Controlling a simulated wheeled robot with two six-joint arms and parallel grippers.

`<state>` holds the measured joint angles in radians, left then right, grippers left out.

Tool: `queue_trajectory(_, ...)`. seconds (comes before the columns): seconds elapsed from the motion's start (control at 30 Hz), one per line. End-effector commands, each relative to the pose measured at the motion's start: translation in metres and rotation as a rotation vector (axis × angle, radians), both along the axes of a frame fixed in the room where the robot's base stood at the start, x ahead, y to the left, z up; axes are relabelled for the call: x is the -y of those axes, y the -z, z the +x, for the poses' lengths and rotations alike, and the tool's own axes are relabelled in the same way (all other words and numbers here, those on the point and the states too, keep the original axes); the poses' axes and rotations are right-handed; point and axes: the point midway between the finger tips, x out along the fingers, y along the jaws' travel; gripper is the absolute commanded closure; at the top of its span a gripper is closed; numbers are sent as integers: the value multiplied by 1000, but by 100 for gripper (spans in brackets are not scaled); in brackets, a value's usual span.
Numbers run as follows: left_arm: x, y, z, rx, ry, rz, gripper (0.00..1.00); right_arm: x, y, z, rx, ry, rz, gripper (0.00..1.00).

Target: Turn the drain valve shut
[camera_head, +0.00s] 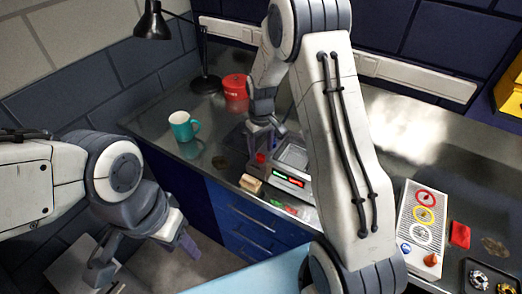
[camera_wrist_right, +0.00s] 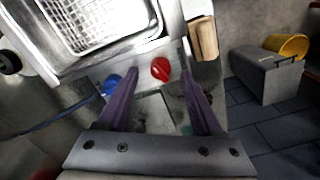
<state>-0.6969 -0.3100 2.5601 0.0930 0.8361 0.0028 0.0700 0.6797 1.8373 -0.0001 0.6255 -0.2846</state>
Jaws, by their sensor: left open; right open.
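A red knob (camera_wrist_right: 160,69), which looks like the drain valve, is on the front of a metal washer basin (camera_wrist_right: 165,20) in the right wrist view. It also shows in the head view (camera_head: 260,157), just below my right gripper (camera_head: 265,143). In the wrist view my right gripper (camera_wrist_right: 158,56) is open, with the red knob between its spread fingers; I cannot tell whether either finger touches it. A blue knob (camera_wrist_right: 112,84) is by the left finger. My left gripper (camera_head: 140,257) is open and empty, low at the left of the head view, away from the bench.
A wooden block (camera_head: 250,184) and a lit display (camera_head: 288,178) are close to the right gripper.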

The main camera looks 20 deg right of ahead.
Motion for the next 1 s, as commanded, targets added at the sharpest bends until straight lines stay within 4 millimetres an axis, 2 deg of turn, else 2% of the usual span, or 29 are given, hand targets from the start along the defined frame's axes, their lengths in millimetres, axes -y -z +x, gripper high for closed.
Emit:
queue_trajectory(0.2, 0, -6, 0, 0, 0, 0, 50, 0, 20, 0, 0, 0, 0, 33)
queue_trajectory(0.5, 0, -6, 0, 0, 0, 0, 50, 0, 24, 0, 1, 0, 0, 33)
queue_trajectory(0.53, 0, -6, 0, 0, 0, 0, 50, 0, 24, 0, 1, 0, 0, 41)
queue_trajectory(0.6, 0, -6, 0, 0, 0, 0, 50, 0, 23, 0, 1, 0, 0, 68)
queue_trajectory(0.7, 0, -6, 0, 0, 0, 0, 50, 0, 23, 0, 1, 0, 0, 100)
queue_trajectory(1.0, 0, -6, 0, 0, 0, 0, 50, 0, 23, 1, 2, -24, -1, 100)
